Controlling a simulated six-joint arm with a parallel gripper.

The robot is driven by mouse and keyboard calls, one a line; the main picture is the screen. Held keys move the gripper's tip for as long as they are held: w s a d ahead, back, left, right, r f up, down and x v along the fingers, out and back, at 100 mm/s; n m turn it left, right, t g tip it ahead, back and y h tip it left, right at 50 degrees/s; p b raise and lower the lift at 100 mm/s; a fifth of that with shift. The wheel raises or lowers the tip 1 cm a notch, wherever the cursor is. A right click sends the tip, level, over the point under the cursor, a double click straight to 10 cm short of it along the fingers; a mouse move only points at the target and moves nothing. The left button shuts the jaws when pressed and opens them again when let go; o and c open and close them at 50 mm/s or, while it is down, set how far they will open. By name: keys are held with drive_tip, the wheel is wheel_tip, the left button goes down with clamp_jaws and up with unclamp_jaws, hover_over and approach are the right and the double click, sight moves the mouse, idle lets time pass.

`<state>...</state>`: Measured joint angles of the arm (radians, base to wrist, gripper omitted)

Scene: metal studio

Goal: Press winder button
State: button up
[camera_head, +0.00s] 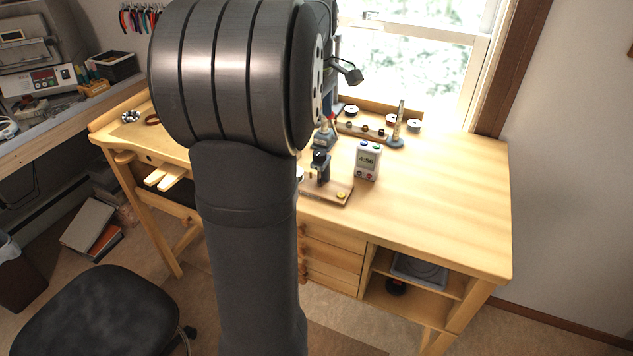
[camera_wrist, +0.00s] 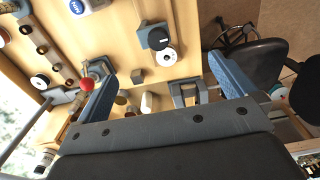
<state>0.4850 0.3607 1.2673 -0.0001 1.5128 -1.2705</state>
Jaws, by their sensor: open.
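The winder (camera_head: 321,168) has a dark upright post on a small wooden base, on the bench's front part in the head view. A round yellow button (camera_head: 341,195) sits near the base's right front corner. In the wrist view, a dark block with a white disc (camera_wrist: 167,57) looks like part of the winder; I cannot make out the yellow button there. My gripper (camera_wrist: 163,87) shows two blue fingers spread wide, with nothing held between them. In the head view my arm stands in front of the bench, and I cannot clearly make out the gripper.
Behind are a rack of spools (camera_head: 365,130) and an upright post (camera_head: 398,122). A red-topped tool (camera_wrist: 86,85) is beside my left finger. The bench's right side (camera_head: 445,190) is clear. A black chair (camera_head: 95,315) stands at front left.

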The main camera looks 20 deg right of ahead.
drive_tip(key=shift+r, duration=0.4)
drive_tip(key=shift+c, duration=1.1)
drive_tip(key=s+d+f, duration=0.1)
drive_tip(key=s, duration=0.1)
drive_tip(key=s+d+f, duration=0.1)
drive_tip(key=s, duration=0.1)
drive_tip(key=s+d+f, duration=0.1)
drive_tip(key=s+d, duration=0.1)
drive_tip(key=shift+d+f, duration=0.1)
drive_tip(key=shift+f, duration=0.2)
clamp_jaws()
